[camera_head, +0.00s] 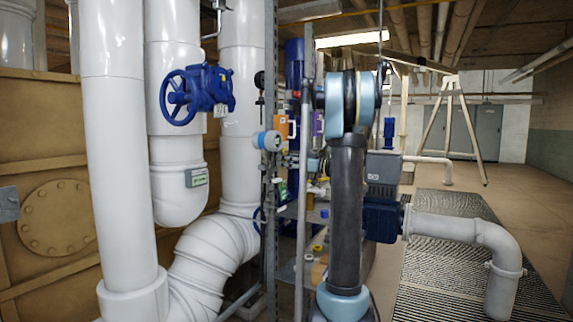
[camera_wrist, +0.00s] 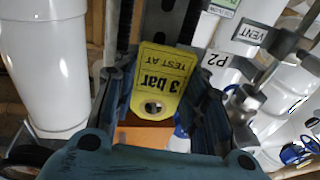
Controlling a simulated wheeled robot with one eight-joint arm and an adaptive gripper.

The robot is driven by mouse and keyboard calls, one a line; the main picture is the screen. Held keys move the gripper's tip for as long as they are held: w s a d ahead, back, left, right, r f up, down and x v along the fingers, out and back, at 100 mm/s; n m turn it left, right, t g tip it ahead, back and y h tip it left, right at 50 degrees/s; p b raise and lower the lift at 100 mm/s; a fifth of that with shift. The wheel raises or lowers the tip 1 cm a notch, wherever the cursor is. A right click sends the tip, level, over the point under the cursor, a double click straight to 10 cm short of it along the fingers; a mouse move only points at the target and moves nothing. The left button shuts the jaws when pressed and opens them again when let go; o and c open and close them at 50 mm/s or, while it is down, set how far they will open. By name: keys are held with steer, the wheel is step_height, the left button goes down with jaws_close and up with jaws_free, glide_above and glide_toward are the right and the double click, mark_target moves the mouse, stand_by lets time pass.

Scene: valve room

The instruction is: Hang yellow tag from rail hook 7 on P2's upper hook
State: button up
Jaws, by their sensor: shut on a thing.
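The yellow tag (camera_wrist: 158,80) is between the fingers of my gripper (camera_wrist: 163,76) in the wrist view. Its print, "3 bar" and "TEST AT", appears upside down, with a dark hole at its lower end in the picture. My gripper is shut on it, with a finger along each side edge. A P2 label (camera_wrist: 213,69) shows on a white pipe to the right of the tag. Grey metal fittings (camera_wrist: 250,98) are beside that label; I cannot tell which is the upper hook. The head view does not show the tag or gripper clearly.
In the head view, a blue valve (camera_head: 197,92) and white pipes (camera_head: 120,150) are at left. A vertical metal strut (camera_head: 270,200) stands left of my arm. Open floor (camera_head: 520,215) lies right.

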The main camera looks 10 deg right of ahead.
steer(key=shift+w+a, duration=0.2)
steer(key=shift+a, duration=0.05)
steer(key=shift+f, duration=0.45)
stand_by(0.6)
steer(key=o, duration=0.9)
